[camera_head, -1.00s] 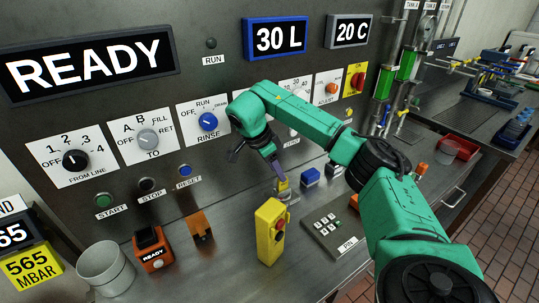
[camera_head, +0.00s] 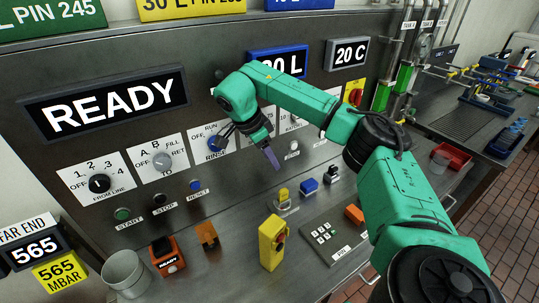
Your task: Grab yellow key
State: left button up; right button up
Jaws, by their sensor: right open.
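A small yellow key (camera_head: 283,194) stands upright on a pale plate on the metal bench, in front of the control panel. It is at the left end of a short row with a blue piece (camera_head: 308,186) and a black piece (camera_head: 332,174). My right gripper (camera_head: 271,158) hangs from the green arm above and slightly left of the yellow key, clearly apart from it. My left gripper is not in view.
The knobbed panel (camera_head: 60,147) rises behind.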

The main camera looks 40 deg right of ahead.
aim_at(283, 194)
jog(key=k, duration=1.5)
